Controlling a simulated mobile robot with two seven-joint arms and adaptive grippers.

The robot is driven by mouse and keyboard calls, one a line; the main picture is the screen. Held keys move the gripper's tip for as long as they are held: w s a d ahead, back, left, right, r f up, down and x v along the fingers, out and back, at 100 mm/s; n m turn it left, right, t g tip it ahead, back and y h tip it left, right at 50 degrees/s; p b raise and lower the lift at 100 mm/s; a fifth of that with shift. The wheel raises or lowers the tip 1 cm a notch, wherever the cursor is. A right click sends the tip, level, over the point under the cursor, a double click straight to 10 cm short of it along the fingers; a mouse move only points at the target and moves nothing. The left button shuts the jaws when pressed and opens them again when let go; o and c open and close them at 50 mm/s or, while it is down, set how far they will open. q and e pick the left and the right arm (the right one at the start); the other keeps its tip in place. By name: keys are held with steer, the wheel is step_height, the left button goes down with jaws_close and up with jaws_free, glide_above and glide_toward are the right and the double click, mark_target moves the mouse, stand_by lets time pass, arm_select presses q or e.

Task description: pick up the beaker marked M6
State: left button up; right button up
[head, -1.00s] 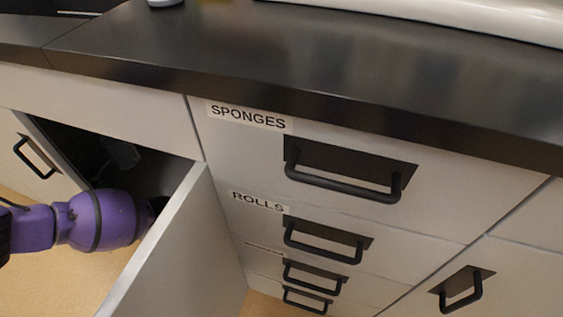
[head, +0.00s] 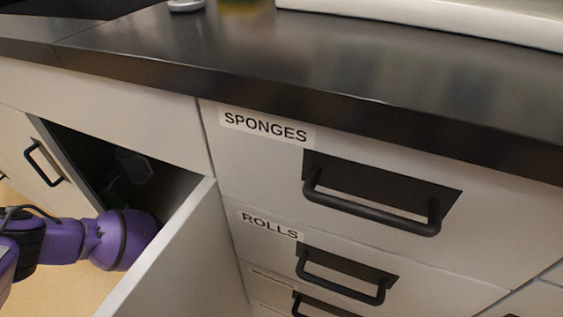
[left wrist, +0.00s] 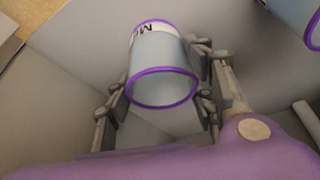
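A grey-blue beaker (left wrist: 163,62) with purple rims shows in the left wrist view. Its white label (left wrist: 150,30) starts with M; the second character is hard to read. My left gripper (left wrist: 163,80) has one finger on each side of the beaker, close to its walls. It looks open around the beaker; firm contact does not show. In the head view my left arm (head: 120,240) reaches behind the open cabinet door (head: 175,255), which hides the gripper. My right gripper is not in view.
Part of another purple-rimmed object (left wrist: 308,15) is at the top right of the left wrist view. The cabinet interior (head: 150,170) is dark, with a faint object inside. Closed drawers labelled SPONGES (head: 265,127) and ROLLS (head: 270,226) are right of it, under the dark worktop (head: 330,70).

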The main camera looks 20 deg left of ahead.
arm_select(q)
steer(key=c, duration=0.7)
steer(key=shift+o, duration=0.2)
steer(key=shift+r, duration=0.1)
